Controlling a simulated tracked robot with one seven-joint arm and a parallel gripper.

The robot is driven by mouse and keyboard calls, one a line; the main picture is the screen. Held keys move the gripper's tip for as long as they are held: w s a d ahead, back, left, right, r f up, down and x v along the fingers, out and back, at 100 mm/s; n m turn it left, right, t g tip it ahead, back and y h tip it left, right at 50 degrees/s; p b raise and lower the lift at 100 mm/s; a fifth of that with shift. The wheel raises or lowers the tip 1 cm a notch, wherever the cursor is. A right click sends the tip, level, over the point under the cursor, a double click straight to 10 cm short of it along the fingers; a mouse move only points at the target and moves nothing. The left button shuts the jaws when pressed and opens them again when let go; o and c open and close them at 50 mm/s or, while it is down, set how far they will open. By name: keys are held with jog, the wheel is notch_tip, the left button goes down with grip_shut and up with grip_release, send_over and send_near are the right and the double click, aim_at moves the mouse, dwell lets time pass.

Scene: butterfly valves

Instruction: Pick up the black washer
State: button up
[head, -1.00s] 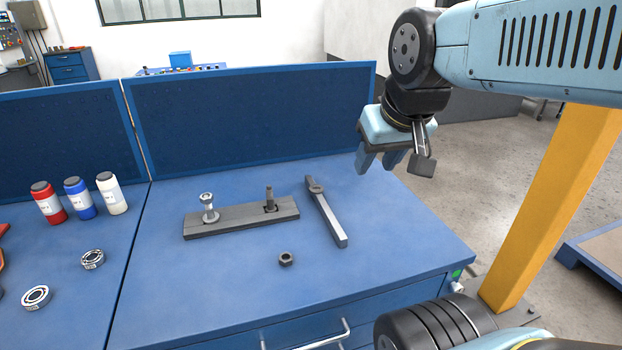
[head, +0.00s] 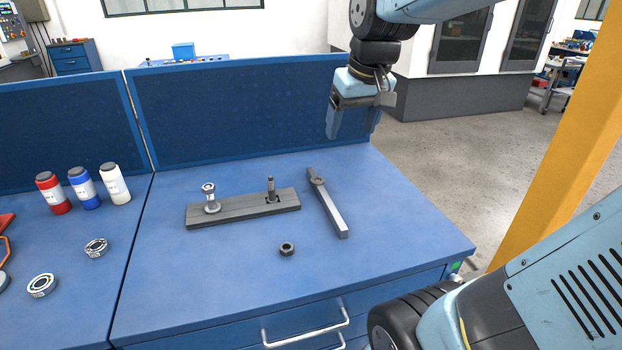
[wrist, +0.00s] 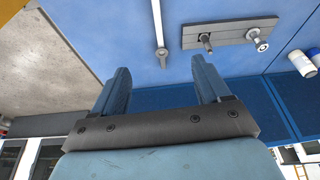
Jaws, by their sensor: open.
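A small black washer (head: 287,249), a dark ring with a hole, lies flat on the blue workbench (head: 215,290) near its front, in the head view. It does not show in the wrist view. My gripper (head: 352,131) is open and empty, with its fingers pointing down. It hangs well above the bench's back right part, behind and to the right of the washer and far from it. In the wrist view the two blue fingers (wrist: 162,72) stand wide apart with nothing between them.
A grey plate (head: 240,208) with two upright bolts lies behind the washer. A grey lever (head: 328,204) lies to its right. Three bottles (head: 85,188) and two metal rings (head: 42,285) stand at left. A blue panel (head: 235,115) closes the bench's back. The bench around the washer is clear.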

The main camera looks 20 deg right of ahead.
jog(key=w+f+g, duration=0.1)
jog(key=w+f, duration=0.2)
jog(key=w, duration=0.4)
jog(key=w+f+n+g, duration=0.1)
jog(key=w+f+g, duration=0.15)
jog(key=w, duration=0.35)
jog(key=w+f, duration=0.4)
jog(key=w, duration=0.3)
jog(key=f, duration=0.8)
jog(key=shift+s+d+f, duration=0.15)
jog(key=shift+d+f, duration=0.05)
jog(key=shift+d, duration=0.05)
jog(key=f, duration=0.4)
jog(key=shift+a+f, duration=0.15)
jog(key=shift+a, duration=0.25)
jog(key=shift+f, duration=0.55)
jog(key=shift+f, duration=0.2)
jog(key=c, duration=1.2)
jog(key=shift+o, duration=0.2)
